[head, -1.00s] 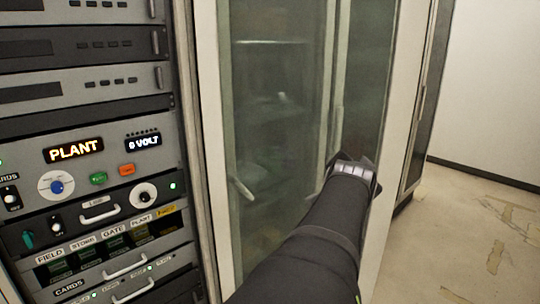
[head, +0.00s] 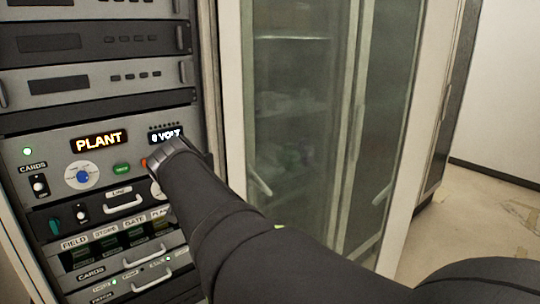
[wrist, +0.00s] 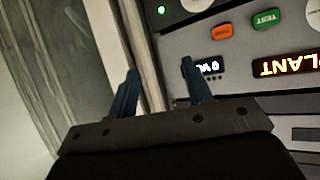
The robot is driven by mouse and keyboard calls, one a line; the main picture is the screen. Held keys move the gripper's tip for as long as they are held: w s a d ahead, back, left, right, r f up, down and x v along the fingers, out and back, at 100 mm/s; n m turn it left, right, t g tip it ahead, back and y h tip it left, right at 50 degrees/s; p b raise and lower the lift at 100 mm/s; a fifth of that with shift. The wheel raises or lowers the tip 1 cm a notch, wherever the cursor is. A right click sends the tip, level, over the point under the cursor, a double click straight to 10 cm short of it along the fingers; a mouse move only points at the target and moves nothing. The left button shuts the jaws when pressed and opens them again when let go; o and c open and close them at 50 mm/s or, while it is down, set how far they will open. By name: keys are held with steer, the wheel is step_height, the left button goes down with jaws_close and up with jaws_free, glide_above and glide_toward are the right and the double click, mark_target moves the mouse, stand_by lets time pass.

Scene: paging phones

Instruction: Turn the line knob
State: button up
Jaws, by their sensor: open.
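My gripper (head: 176,152) is in front of the right part of the rack panel in the head view. In the wrist view its two dark blue fingers (wrist: 160,85) stand apart with nothing between them. A pale round dial (head: 157,190) is partly hidden by my arm; its edge shows at the top of the wrist view (wrist: 197,3). A LINE label (head: 121,191) sits left of it, above a handle. A blue knob on a white dial (head: 82,177) is further left. I cannot tell for certain which knob the LINE label belongs to.
The lit PLANT display (head: 99,141) and 0 VOLT display (head: 165,134) are above. A green button (head: 121,168) and an orange button (wrist: 222,31) are nearby. Handles (head: 124,207) stick out from the panels. A glass-door cabinet (head: 300,110) stands to the right.

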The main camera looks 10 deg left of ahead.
steer(key=s+a+r+n+y, duration=0.1)
steer(key=s+a+n+y, duration=0.15)
steer(key=s+a, duration=0.55)
steer(key=n+g+y, duration=0.1)
steer(key=n, duration=0.4)
glide_toward(82, 178)
steer(key=shift+m, duration=0.25)
steer(key=x, duration=0.8)
steer(key=shift+w+f, duration=0.1)
steer(key=shift+w, duration=0.05)
steer(key=shift+c, duration=0.3)
steer(key=c, duration=0.9)
